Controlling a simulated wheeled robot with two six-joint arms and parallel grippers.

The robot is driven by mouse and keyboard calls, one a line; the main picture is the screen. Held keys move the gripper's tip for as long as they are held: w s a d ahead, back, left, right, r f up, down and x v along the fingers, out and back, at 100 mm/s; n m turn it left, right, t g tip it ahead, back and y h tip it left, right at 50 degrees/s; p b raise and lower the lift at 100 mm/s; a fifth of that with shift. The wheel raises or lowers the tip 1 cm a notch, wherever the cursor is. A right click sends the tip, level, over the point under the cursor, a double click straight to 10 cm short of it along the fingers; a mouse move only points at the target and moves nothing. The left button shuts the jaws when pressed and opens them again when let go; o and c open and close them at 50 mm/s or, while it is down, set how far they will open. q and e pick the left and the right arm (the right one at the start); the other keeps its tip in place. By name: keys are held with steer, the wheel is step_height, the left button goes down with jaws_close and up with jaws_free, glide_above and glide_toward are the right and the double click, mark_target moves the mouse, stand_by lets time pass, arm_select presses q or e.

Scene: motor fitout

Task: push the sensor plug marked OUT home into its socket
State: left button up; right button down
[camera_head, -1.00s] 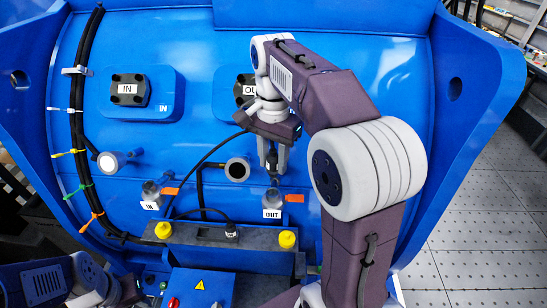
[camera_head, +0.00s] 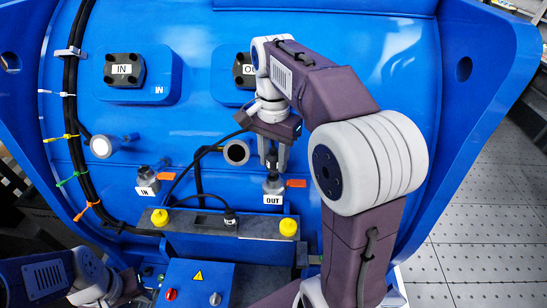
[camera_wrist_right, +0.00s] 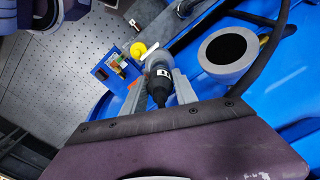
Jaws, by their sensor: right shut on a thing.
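The black OUT plug (camera_wrist_right: 160,88), with a white label, is between the fingers of my right gripper (camera_wrist_right: 160,95) in the right wrist view. In the head view my right gripper (camera_head: 272,163) points down, shut on the plug (camera_head: 272,160), directly over the OUT socket (camera_head: 273,184). The socket is grey, with an orange tab (camera_head: 296,183) and a white OUT label (camera_head: 273,199). The plug's lower end meets the socket's mouth; how deep it sits is hidden. My left arm is at the lower left; its gripper (camera_head: 130,285) is too unclear to read.
The IN socket (camera_head: 147,185) is to the left. A grey ledge (camera_head: 188,224) with two yellow knobs (camera_head: 160,218) and a black connector (camera_head: 230,216) lies in front. A round grey port (camera_head: 236,153) and a looping black cable are close to the gripper's left.

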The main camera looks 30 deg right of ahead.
mark_target(274, 149)
steer(key=shift+p, duration=0.5)
stand_by(0.9)
steer(key=shift+f+b, duration=1.2)
steer(key=shift+f, duration=0.45)
steer(key=c, duration=0.9)
jaws_free()
steer(key=shift+r, duration=0.1)
step_height(274, 149, up, 9)
steer(key=shift+f, duration=0.1)
